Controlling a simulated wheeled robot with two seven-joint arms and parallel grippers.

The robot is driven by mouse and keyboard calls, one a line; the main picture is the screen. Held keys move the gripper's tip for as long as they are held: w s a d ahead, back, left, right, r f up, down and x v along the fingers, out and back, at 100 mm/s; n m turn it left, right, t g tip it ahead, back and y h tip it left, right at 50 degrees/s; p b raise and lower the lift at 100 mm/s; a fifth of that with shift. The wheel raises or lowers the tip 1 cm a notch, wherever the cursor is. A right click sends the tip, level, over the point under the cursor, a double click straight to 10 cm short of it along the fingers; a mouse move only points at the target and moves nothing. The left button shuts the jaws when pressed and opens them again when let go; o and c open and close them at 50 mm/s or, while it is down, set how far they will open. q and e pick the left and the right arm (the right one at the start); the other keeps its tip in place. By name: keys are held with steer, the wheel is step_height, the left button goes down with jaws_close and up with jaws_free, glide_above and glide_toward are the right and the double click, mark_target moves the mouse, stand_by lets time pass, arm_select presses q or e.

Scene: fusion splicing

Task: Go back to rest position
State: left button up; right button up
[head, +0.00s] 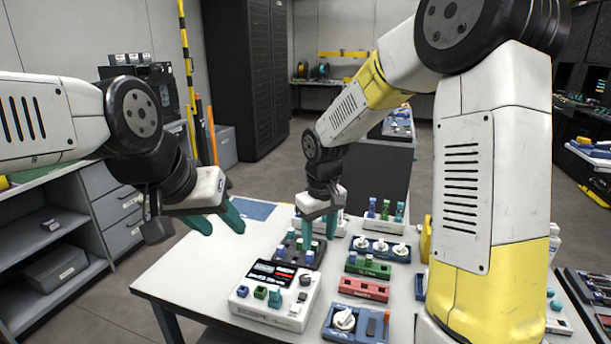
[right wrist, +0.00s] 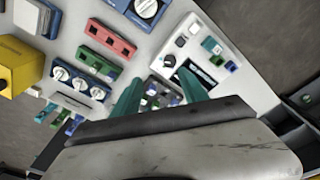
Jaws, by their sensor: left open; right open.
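My left gripper (head: 217,217) is at the left, above the table's far left corner. Its green fingers are apart with nothing between them. My right gripper (head: 319,228) points down over the dark fixture (head: 298,252) behind the white splicer unit (head: 272,295). Its green fingers also show in the right wrist view (right wrist: 160,98), apart, with the fixture (right wrist: 158,97) below and between them. I see nothing held. Whether the fingertips touch the fixture cannot be told.
The white table (head: 190,275) is clear at its left. A red block (head: 364,289), a green block (head: 367,267), a blue unit with white knobs (head: 381,248) and another blue unit (head: 356,325) stand right of the splicer. Grey drawers (head: 112,205) stand at the left.

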steer(key=s+d+r+m+t+y, duration=0.1)
steer(key=s+d+r+m+t, duration=0.1)
steer(key=s+d+r, duration=0.3)
steer(key=s+d+r+m+t, duration=0.3)
steer(key=s+d+r, duration=0.3)
steer(key=s+r, duration=0.4)
steer(key=s, duration=0.3)
steer(key=shift+r+m+y, duration=0.3)
steer(key=shift+m+y, duration=0.1)
